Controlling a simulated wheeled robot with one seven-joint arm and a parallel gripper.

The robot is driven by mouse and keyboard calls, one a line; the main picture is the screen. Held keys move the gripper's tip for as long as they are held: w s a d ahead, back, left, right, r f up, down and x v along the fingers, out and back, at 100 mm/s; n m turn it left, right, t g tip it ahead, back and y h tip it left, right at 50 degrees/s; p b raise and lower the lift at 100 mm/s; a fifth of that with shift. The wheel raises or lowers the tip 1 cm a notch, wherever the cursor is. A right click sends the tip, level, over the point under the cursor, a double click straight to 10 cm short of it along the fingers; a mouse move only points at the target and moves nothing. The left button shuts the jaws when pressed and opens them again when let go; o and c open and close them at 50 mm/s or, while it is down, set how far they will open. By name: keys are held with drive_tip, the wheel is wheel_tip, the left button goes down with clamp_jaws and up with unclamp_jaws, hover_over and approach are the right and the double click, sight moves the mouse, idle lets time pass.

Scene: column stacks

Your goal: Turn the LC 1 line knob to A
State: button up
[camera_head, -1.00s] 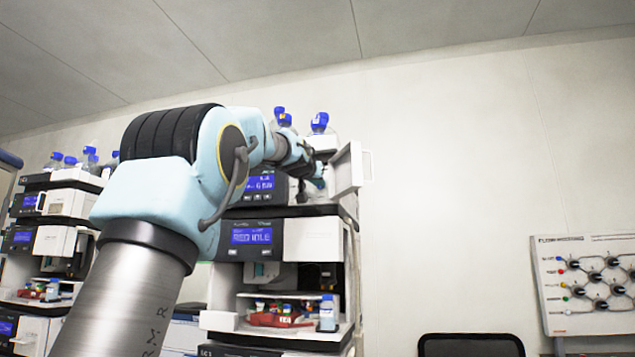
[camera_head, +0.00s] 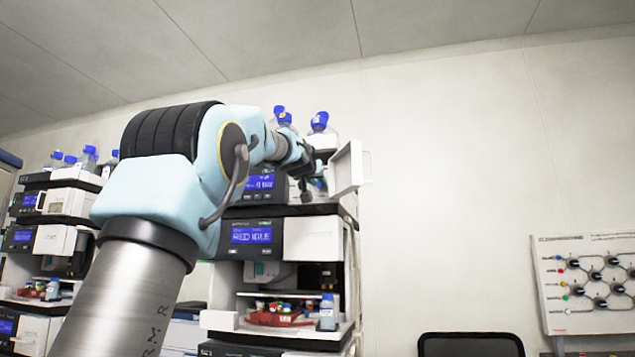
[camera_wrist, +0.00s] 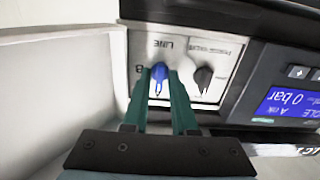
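The blue LINE knob (camera_wrist: 160,78) sits on a white panel on the front of the top LC unit, seen upside down in the wrist view. Its narrow end points down in that picture. A B mark (camera_wrist: 139,68) shows to its left; the mark on the other side is hidden. My gripper (camera_wrist: 160,82) has its two teal fingers on either side of the knob, with only a narrow gap between them. I cannot tell whether they press on it. In the head view my gripper (camera_head: 306,168) is at the top unit, partly hidden by my arm.
A black knob (camera_wrist: 203,77) is right of the LINE knob, beside the unit's blue display (camera_wrist: 291,103). An open white door (camera_head: 347,168) stands out to the right. Blue-capped bottles (camera_head: 319,122) stand on top. A valve panel (camera_head: 590,282) hangs far right.

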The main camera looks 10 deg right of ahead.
drive_tip(key=shift+o, duration=1)
drive_tip(key=b+v, duration=0.4)
drive_tip(key=v, duration=0.6)
drive_tip(key=shift+s+a+b, duration=0.15)
drive_tip(key=shift+s+b, duration=0.25)
